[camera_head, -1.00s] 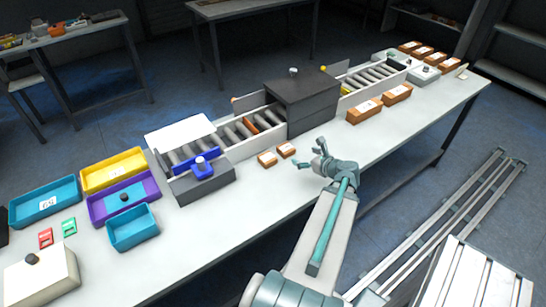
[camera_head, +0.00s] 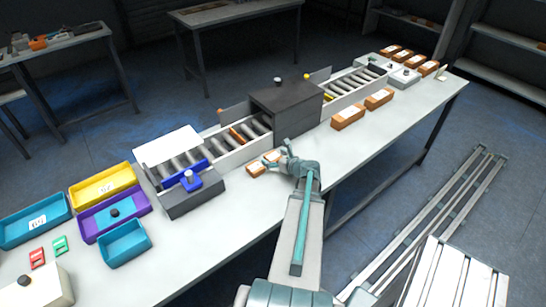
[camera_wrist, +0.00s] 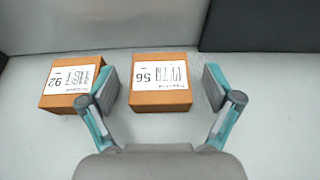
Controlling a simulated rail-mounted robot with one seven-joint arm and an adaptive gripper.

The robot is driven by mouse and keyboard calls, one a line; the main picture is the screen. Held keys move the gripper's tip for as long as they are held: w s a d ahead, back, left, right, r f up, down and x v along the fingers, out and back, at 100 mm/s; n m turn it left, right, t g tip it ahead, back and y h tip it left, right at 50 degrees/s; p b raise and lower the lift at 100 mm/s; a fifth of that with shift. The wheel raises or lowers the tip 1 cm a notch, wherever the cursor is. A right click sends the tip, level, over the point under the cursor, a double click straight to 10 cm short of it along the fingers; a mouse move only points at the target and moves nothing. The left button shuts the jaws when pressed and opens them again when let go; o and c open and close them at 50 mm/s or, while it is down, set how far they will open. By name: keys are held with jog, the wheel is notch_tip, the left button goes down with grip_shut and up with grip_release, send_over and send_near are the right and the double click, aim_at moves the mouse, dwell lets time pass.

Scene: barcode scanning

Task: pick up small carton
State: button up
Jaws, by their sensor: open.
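Two small orange-brown cartons with white barcode labels lie side by side on the white table. In the wrist view, the carton labelled 56 (camera_wrist: 160,97) lies ahead of my open gripper (camera_wrist: 162,88), between the lines of its two fingers. The carton labelled 92 (camera_wrist: 60,87) is just left of the left finger, which overlaps its corner in the picture. In the head view, the left small carton (camera_head: 254,169) shows in front of the conveyor, and my gripper (camera_head: 277,159) covers most of the other. I cannot tell the gripper's exact height above them.
The roller conveyor (camera_head: 229,146) with a dark scanner box (camera_head: 286,108) stands behind the cartons. Larger cartons (camera_head: 348,117) lie to the right. The table's front edge is clear.

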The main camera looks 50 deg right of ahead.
jog(key=shift+w+d+f, duration=0.15)
jog(key=shift+w+f, duration=0.05)
jog(key=shift+w, duration=0.25)
jog(key=c, duration=1.4)
jog(key=shift+o, duration=0.2)
jog(key=shift+r, duration=0.2)
